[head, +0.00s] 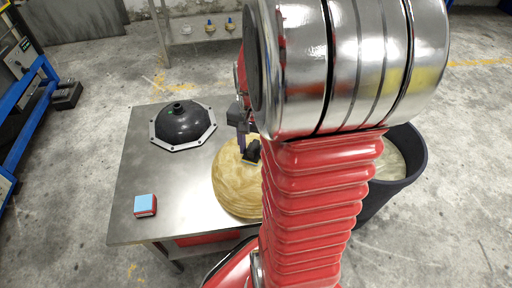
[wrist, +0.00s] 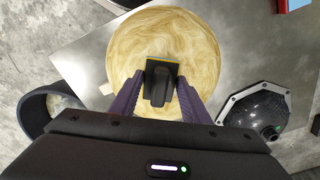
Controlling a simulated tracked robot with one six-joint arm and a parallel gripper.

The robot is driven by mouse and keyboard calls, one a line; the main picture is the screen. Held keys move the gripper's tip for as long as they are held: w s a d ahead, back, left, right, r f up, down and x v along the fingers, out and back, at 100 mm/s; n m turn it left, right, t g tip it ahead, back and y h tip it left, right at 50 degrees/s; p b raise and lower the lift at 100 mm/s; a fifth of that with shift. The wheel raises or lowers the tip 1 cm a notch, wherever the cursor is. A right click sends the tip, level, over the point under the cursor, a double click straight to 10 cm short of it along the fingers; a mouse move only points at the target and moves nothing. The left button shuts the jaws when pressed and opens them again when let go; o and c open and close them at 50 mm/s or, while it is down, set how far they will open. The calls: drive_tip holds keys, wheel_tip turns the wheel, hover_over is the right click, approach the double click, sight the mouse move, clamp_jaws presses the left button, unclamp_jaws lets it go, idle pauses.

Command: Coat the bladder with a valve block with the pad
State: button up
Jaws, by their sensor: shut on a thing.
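A large round tan body (head: 233,190) with a streaky, swirled surface lies on the metal table; it also fills the middle of the wrist view (wrist: 165,30). A small pale block (wrist: 106,88) shows at its left edge there. I take it for the bladder, but cannot be sure. My gripper (head: 243,142) is above the tan body, its purple fingers shut on the dark pad (wrist: 161,82), which has a yellow edge. The pad (head: 252,153) is over the upper right part of the tan body in the head view. I cannot tell whether they touch. My arm hides the right side.
A black dome (head: 183,124) with a knob on an octagonal flange stands at the table's back left. A blue-topped red box (head: 145,205) is at the front left. A dark bin (head: 405,165) stands right of the table (head: 140,180). The table's left middle is clear.

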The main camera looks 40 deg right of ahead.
sight(251, 146)
drive_tip(key=shift+r, duration=3.25)
drive_tip(key=shift+w, duration=0.1)
drive_tip(key=shift+w+a+f, duration=0.1)
drive_tip(key=shift+w, duration=0.15)
drive_tip(key=w+a+f+n, duration=0.3)
drive_tip(key=w+a+n, duration=0.3)
drive_tip(key=w+a, duration=0.4)
drive_tip(key=w+a+f+n, duration=0.4)
drive_tip(key=w+a+n, duration=0.3)
drive_tip(key=w+a, duration=0.4)
drive_tip(key=shift+w+a, duration=0.3)
drive_tip(key=shift+w, duration=0.55)
